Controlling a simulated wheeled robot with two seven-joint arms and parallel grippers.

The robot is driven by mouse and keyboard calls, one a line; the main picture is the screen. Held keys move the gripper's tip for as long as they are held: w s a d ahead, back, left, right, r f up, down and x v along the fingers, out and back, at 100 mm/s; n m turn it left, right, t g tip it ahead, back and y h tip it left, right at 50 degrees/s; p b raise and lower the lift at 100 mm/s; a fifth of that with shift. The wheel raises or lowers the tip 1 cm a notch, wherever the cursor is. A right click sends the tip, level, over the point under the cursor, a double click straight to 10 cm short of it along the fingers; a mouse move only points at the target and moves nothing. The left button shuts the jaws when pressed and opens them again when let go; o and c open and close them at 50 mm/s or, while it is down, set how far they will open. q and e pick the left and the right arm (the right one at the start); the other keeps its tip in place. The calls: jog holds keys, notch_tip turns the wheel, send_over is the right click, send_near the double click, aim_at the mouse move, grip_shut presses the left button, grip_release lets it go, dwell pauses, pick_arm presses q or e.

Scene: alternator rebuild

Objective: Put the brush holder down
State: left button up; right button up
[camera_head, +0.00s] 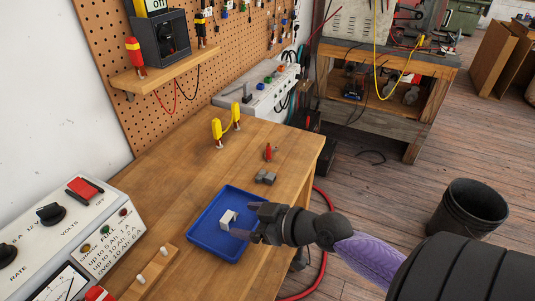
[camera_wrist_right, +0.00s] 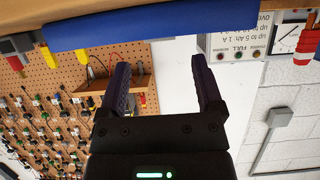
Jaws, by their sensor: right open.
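A small pale block that looks like the brush holder (camera_head: 229,219) sits in the blue tray (camera_head: 199,239) on the workbench in the head view. My right gripper (camera_head: 248,222) reaches in from the right, with its fingertips beside the block at the tray's right part. In the wrist view my right gripper (camera_wrist_right: 158,72) has its two fingers spread with nothing between them. The blue tray's edge also shows at the top of that view (camera_wrist_right: 130,27); the block does not show there. My left gripper is not in view.
On the wooden bench (camera_head: 170,170) a grey part (camera_head: 265,177), a small red item (camera_head: 268,152) and yellow-handled pliers (camera_head: 219,132) lie beyond the tray. A charger (camera_head: 75,230) and a wooden peg block (camera_head: 150,270) stand left of it. Bare bench lies between the tray and the pegboard.

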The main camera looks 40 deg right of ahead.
jog(key=v, duration=0.6)
jog(key=s+d+f+m+g+h, duration=0.25)
jog(key=s+d+f, duration=0.2)
jog(key=f, duration=0.75)
jog(key=s+d+f+m+g+h, duration=0.25)
jog(key=s+f, duration=0.35)
jog(key=f, duration=0.5)
jog(key=s+a+f+n+g, duration=0.3)
jog(key=s+a+f+g, duration=0.4)
jog(key=s+a+f, duration=0.6)
jog(key=s+f, duration=0.1)
jog(key=s, duration=0.2)
jog(key=shift+s+f, duration=0.3)
jog(key=shift+a, duration=0.15)
